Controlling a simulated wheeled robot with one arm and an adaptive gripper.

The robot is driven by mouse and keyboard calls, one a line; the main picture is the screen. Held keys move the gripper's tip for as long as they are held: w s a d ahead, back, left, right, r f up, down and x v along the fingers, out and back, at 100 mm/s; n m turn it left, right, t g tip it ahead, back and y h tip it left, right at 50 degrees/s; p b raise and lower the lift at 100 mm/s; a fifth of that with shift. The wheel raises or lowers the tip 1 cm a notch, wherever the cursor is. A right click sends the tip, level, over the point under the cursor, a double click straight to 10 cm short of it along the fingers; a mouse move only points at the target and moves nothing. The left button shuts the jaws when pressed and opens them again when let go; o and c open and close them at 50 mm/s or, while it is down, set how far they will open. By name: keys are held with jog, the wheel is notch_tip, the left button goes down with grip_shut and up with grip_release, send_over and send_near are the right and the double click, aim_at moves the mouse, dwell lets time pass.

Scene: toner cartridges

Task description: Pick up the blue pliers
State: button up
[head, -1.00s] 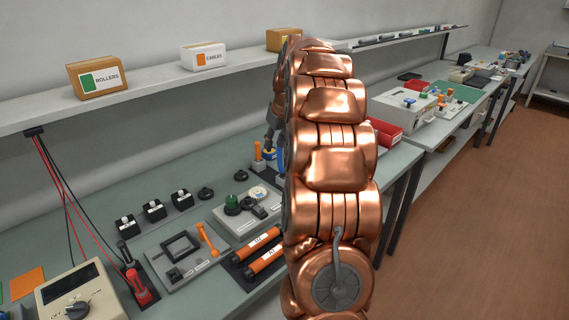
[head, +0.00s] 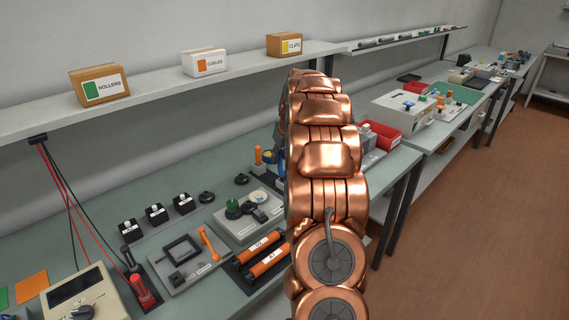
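I cannot make out the blue pliers for certain. A small patch of blue (head: 268,157) shows beside an orange-handled tool (head: 258,155) on the bench, just left of my copper arm, and is too small to identify. My gripper (head: 278,140) is almost wholly hidden behind my arm. Only a dark grey sliver of it shows by that blue patch. Its fingers and anything between them are out of sight.
The grey-green bench (head: 95,240) holds black switch blocks (head: 155,214), a tray with a black frame (head: 180,252), orange toner cartridges (head: 262,257) and a meter (head: 82,298). A shelf (head: 160,86) with labelled boxes runs above. Red bins (head: 386,135) stand right of my arm.

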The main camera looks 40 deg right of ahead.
jog(key=shift+w+f, duration=0.15)
jog(key=shift+f, duration=0.15)
grip_shut()
jog(key=shift+r, duration=0.15)
dwell(0.3)
